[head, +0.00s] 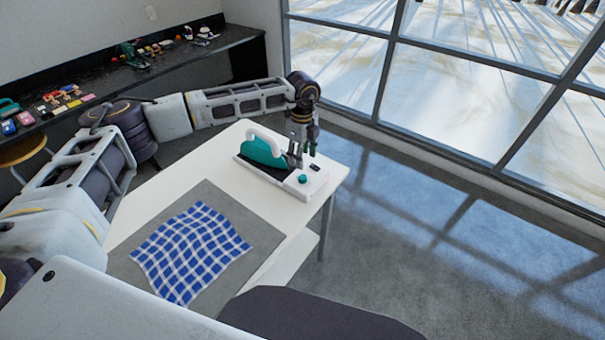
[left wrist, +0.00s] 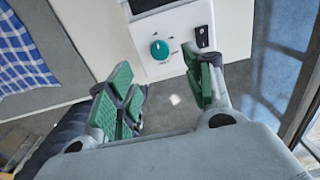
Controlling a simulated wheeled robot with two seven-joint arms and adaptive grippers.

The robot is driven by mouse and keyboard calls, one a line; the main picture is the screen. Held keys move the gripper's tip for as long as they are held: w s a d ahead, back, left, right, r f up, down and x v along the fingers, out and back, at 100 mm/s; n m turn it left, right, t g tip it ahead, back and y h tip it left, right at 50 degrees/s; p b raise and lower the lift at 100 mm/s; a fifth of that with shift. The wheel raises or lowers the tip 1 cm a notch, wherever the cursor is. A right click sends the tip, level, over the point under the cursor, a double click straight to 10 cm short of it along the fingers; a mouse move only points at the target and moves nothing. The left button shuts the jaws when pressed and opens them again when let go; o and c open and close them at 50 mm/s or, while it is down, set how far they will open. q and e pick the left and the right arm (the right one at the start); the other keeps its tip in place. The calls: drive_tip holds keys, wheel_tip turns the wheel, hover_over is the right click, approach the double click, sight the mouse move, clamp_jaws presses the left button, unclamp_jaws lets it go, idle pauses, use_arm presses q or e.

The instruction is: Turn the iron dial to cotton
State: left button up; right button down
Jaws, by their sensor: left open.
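The teal iron (head: 263,150) with a pale handle rests on a white base station at the far end of the white table. The round teal dial (head: 302,179) is on the front part of that station. It shows larger in the left wrist view (left wrist: 160,49), with small marks around it that are too small to read. A dark switch (left wrist: 202,37) is beside it. My left gripper (head: 302,155) is over the station near the dial, open and empty. In the left wrist view its green finger pads (left wrist: 165,98) are apart, with the dial beyond them. My right gripper is not in view.
A blue checked cloth (head: 190,252) lies on a grey mat (head: 127,272) on the near part of the table (head: 215,166). A dark bench (head: 80,78) with small items stands along the wall. Windows and open floor (head: 420,225) are at the right.

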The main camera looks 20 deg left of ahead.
sight(302, 177)
use_arm(q)
wheel_tip(302, 177, down, 8)
drive_tip(key=shift+r+p, duration=0.2)
drive_tip(key=shift+p, duration=0.45)
drive_tip(key=shift+f, duration=0.9)
drive_tip(key=c, duration=1)
drive_tip(key=shift+c, duration=0.3)
